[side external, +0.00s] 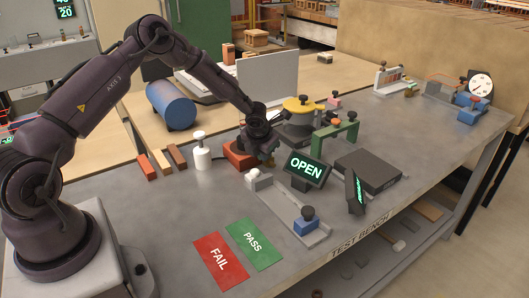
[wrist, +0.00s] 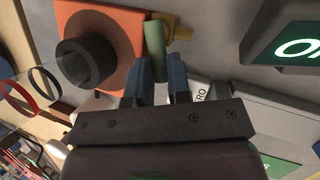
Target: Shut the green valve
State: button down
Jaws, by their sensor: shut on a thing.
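The valve's green handle (wrist: 155,38) shows in the wrist view as a short green bar beside an orange body (wrist: 110,25) with a black ring on it. My gripper (wrist: 158,68) has its two blue-grey fingers on either side of the handle's near end and is shut on it. In the side external view my gripper (side external: 264,158) is low over the bench, beside the orange body (side external: 238,157), and hides the green handle. A small display (side external: 306,169) right of it reads OPEN in green.
A white knobbed post (side external: 201,155) stands left of the orange body. A yellow-topped fixture (side external: 299,110) and a green arch (side external: 337,136) stand behind the display. A grey tray with a blue block (side external: 305,226) lies in front. Red FAIL (side external: 220,260) and green PASS (side external: 253,243) mats lie flat.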

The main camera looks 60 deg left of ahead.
jog(key=shift+s+a+m, duration=0.1)
jog(key=shift+m, duration=0.4)
jog(key=c, duration=1.1)
grip_release()
jog(key=v, duration=1.3)
jog(key=shift+s+a, duration=0.1)
jog(key=shift+a, duration=0.2)
